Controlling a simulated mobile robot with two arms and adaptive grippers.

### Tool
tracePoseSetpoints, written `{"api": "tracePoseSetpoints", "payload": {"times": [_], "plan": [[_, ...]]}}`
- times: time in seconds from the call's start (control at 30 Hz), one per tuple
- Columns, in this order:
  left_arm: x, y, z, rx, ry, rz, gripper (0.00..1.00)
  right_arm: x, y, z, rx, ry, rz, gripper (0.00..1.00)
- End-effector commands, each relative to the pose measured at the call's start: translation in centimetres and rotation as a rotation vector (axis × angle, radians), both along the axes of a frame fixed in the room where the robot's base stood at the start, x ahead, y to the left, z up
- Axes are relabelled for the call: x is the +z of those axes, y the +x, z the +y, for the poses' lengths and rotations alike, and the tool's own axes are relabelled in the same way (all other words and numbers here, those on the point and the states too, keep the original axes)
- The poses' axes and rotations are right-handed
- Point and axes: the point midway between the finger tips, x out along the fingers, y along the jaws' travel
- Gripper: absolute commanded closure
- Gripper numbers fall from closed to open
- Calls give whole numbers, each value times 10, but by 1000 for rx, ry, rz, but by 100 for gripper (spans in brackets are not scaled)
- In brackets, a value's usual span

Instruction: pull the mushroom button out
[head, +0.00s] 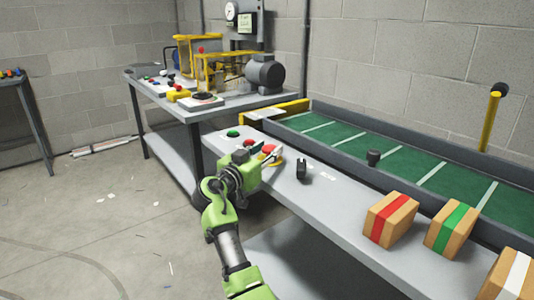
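The red mushroom button (269,148) sits on the grey ledge of the conveyor, with a yellow patch at its base. My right gripper (268,154) is right at it, coming from the near left. Its fingers show apart, one on each side of the red head, and they partly hide the button. I cannot tell whether they touch it. A second, flatter red button (249,142) and a green button (232,133) stand to the left on the same ledge. My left gripper is out of view.
A black switch (301,169) stands just right of the gripper. Boxes with a red band (390,219) and a green band (451,229) stand farther right beside the green conveyor belt (400,165). A workbench (215,106) with machinery is behind. The floor at left is mostly open.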

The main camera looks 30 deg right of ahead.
Motion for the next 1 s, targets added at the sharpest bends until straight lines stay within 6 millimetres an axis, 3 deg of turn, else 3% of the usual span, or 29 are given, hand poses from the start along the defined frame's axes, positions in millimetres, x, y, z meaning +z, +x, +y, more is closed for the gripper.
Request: {"api": "tracePoseSetpoints", "payload": {"times": [0.43,0.8,1.0], "plan": [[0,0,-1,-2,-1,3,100,2,-2,4,1,-1,-4,52],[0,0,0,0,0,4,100,2,-27,54,1,-1,-4,52],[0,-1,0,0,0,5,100,3,-33,66,1,-3,-5,52]]}}
